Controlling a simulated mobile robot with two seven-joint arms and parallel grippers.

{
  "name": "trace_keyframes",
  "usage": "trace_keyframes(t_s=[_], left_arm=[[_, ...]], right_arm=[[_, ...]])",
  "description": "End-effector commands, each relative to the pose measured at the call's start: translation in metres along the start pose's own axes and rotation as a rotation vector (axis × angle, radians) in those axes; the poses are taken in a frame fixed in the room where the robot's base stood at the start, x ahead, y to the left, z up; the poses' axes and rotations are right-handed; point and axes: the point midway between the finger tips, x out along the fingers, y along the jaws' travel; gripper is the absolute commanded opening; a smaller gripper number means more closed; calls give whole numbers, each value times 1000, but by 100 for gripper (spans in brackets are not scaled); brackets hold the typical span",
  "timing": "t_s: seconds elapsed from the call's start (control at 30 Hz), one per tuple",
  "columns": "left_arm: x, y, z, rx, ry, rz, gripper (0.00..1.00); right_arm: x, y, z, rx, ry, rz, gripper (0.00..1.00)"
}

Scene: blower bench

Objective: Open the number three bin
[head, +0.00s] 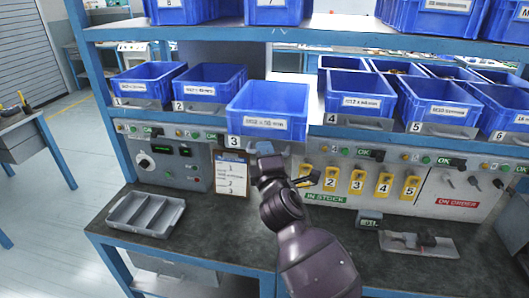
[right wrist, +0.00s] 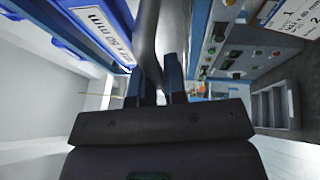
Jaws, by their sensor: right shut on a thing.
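The number three bin (head: 266,125) is a blue open-topped box with a white label, in the middle of the lower shelf row. A small tag with a 3 is at its lower left. It stands forward of the bins beside it and looks level. In the right wrist view its blue side and label (right wrist: 103,30) fill the upper left. My right gripper (head: 267,151) is under the bin's front, shut on its grey handle (right wrist: 147,45), which runs between the fingers in the wrist view. The fingertips are mostly hidden in the head view. My left gripper is not in view.
The number two bin (head: 208,87) and number four bin (head: 355,96) flank it. Below are a clipboard (head: 231,173), yellow numbered tags (head: 357,182) and a control panel (head: 165,165). A grey divided tray (head: 145,213) lies on the dark bench, with clear surface beside it.

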Motion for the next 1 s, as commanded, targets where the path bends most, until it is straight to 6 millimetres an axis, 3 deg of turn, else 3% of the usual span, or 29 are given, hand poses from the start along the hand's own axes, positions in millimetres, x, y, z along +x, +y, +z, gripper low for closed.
trace_keyframes(t_s=[0.2,0.23,0.4,0.77,1.0], left_arm=[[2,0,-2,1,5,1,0],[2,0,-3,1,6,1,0],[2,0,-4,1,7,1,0],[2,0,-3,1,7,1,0],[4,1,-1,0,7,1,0]], right_arm=[[0,0,0,0,-1,0,0],[0,0,0,0,-1,0,16],[0,0,0,0,-1,0,37],[-6,-1,0,0,-1,0,37],[-43,-1,0,0,0,0,37]])
